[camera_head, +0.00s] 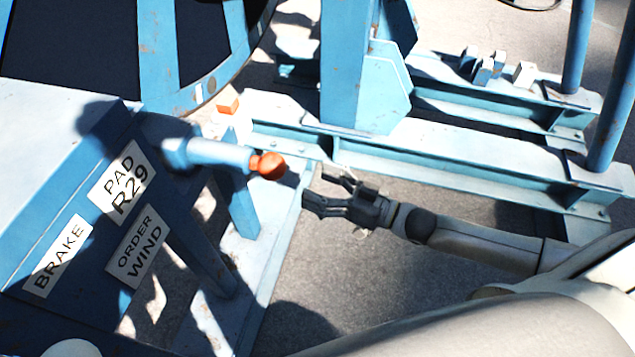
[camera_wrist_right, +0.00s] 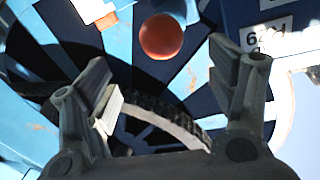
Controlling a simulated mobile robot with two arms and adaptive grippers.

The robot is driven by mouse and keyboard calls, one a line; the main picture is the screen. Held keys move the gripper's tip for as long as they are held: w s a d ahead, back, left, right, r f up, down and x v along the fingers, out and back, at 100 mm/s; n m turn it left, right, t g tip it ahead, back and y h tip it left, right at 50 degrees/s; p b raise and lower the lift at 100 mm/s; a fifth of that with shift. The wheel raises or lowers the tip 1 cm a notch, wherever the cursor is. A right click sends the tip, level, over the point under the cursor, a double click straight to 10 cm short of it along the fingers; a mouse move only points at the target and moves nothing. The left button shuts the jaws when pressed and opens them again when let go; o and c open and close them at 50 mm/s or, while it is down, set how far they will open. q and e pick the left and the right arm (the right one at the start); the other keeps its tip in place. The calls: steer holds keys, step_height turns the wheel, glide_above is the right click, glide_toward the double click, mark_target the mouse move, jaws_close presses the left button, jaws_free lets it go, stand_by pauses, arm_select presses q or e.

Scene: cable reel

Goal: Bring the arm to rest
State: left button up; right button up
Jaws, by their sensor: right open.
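My right gripper (camera_head: 328,192) is open and empty in the head view, held above the ground to the right of a lever. The lever is a light blue bar with an orange ball knob (camera_head: 269,165), sticking out from the blue control box. A clear gap lies between the fingers and the knob. In the right wrist view the orange knob (camera_wrist_right: 161,37) shows beyond and above the open fingers (camera_wrist_right: 175,100), with nothing between them. My left gripper is not in view.
The blue box (camera_head: 60,150) carries white labels, "PAD R29", "BRAKE" and "ORDER WIND". A large blue reel (camera_head: 215,60) stands behind. Light blue steel beams (camera_head: 440,160) run behind my right arm. A small orange block (camera_head: 228,106) sits near the reel.

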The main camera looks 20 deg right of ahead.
steer(key=d+f+m+h, duration=0.1)
steer(key=d+f+h, duration=0.2)
steer(key=f, duration=0.5)
steer(key=d+f+m+g+h, duration=0.1)
steer(key=d+f+h, duration=0.15)
steer(key=f, duration=0.45)
steer(key=d+f+m+h, duration=0.15)
steer(key=d+f, duration=0.25)
steer(key=f, duration=0.4)
steer(key=s+d+f+g+h, duration=0.2)
steer(key=s+f+g+h, duration=0.1)
steer(key=s+f, duration=0.55)
steer(key=s+a+f+g, duration=0.1)
steer(key=s+f+g, duration=0.1)
steer(key=s+f, duration=0.4)
steer(key=s+a+f+g+h, duration=0.1)
steer(key=s+f, duration=0.5)
steer(key=s, duration=0.8)
steer(key=s+a+f+g+h, duration=0.1)
steer(key=s+f+g, duration=0.4)
steer(key=s, duration=0.5)
steer(key=shift+a+f, duration=0.4)
steer(key=shift+a, duration=0.5)
steer(key=shift+m, duration=0.25)
